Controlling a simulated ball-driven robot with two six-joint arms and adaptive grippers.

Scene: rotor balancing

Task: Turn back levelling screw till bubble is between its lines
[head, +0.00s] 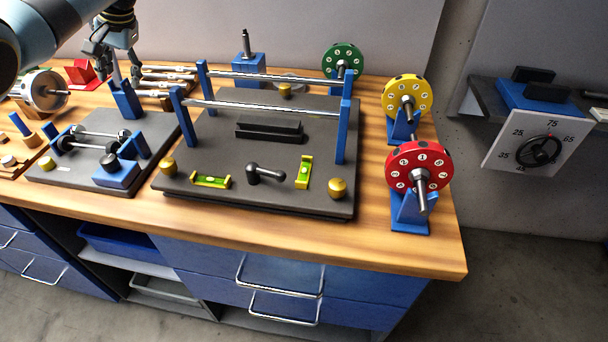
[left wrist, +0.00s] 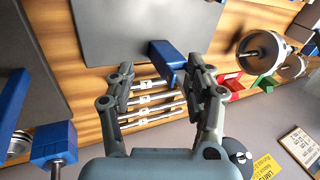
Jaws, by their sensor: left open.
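The dark balancing base plate (head: 230,145) lies on the bench, with brass levelling screws at its corners: front left (head: 168,166), front right (head: 338,188) and back (head: 285,90). Two yellow-green bubble levels sit on it, one lying crosswise (head: 211,181) and one lengthwise (head: 304,172). The bubbles are too small to place against their lines. My left gripper (head: 117,76) is open and empty at the back left, above the row of shafts. In the left wrist view the open fingers (left wrist: 162,92) straddle the view of the metal shafts (left wrist: 150,104). My right gripper is not in view.
Blue uprights (head: 346,130) carry two rails (head: 262,107) over the plate. Red (head: 419,167), yellow (head: 407,96) and green (head: 343,61) discs stand on the right. A smaller plate (head: 75,178) lies left. The front right bench corner is clear.

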